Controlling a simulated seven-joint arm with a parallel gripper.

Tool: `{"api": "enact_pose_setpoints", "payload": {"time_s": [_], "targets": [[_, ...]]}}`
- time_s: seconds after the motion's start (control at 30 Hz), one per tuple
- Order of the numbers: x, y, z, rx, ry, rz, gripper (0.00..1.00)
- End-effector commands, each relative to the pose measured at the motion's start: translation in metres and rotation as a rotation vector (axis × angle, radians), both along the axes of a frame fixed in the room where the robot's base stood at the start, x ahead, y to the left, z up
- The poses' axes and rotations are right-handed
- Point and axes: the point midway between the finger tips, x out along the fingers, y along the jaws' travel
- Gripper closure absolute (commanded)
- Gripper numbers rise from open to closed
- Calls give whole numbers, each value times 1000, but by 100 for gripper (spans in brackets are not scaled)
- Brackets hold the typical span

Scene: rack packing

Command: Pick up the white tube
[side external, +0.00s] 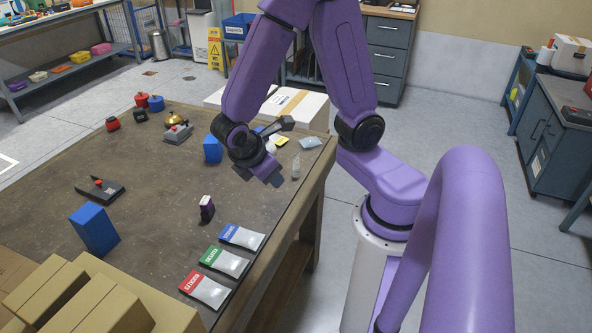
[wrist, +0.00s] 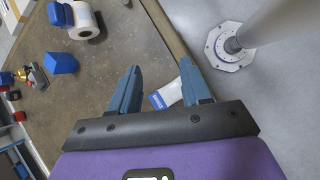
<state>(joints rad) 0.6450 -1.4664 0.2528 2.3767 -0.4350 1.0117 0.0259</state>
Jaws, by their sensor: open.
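A small whitish tube-like item (side external: 296,166) lies near the table's right edge in the side view and best fits the white tube. It is too small to be certain. A small pale item (wrist: 126,3), cut off by the top edge of the wrist view, may be the same thing. My gripper (side external: 260,178) hangs above the table to the left of the tube, apart from it. In the wrist view my gripper (wrist: 160,73) is open, with nothing held between its fingers.
A white roll (wrist: 86,20) and blue blocks (wrist: 61,63) stand at upper left in the wrist view. A blue-labelled bag (wrist: 166,96) lies below the fingers. A pale packet (side external: 310,143) is behind the tube. A dark-and-white item (side external: 207,208) stands mid-table, with clear table around it.

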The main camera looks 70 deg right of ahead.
Motion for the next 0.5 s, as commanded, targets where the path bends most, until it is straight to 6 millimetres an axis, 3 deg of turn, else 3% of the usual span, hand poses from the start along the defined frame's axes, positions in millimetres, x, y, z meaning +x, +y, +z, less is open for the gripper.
{"api": "enact_pose_setpoints", "payload": {"time_s": [0.2,0.5], "targets": [[36,-35,-31,-245,103,35,53],[65,-83,-76,-488,283,124,53]]}}
